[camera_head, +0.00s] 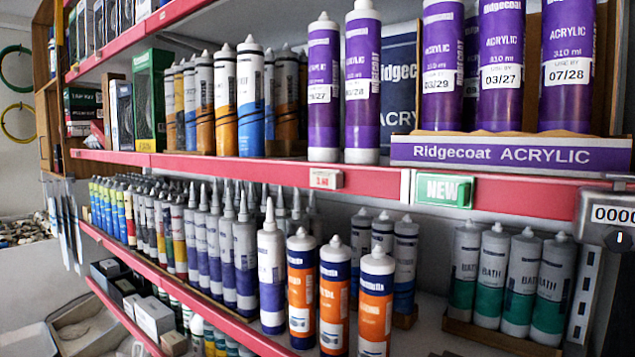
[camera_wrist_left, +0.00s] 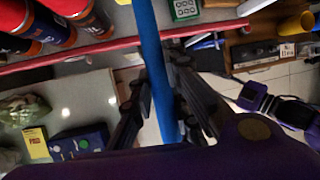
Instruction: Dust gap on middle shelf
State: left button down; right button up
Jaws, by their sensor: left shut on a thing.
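In the left wrist view my left gripper (camera_wrist_left: 158,85) is shut on a blue rod (camera_wrist_left: 150,35), which runs between its dark fingers. The rod's far end is out of view, so I cannot see any dusting head. The head view shows neither gripper. There, a red-edged shelf (camera_head: 375,182) runs across the middle, with a narrow gap between purple tubes (camera_head: 362,100) and more purple ACRYLIC tubes (camera_head: 500,70). On the shelf below, a bare stretch (camera_head: 430,325) lies between orange tubes (camera_head: 375,310) and green-and-grey BATH tubes (camera_head: 490,275).
Grey-and-purple tubes (camera_head: 245,255) crowd the lower shelf's left. A green NEW tag (camera_head: 444,190) and a metal counter box (camera_head: 606,225) stick out at the right. In the left wrist view, purple-and-black parts (camera_wrist_left: 252,96), possibly my right arm, lie at the right.

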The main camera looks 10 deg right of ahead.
jog(key=shift+s+f, duration=0.2)
jog(key=shift+s, duration=0.15)
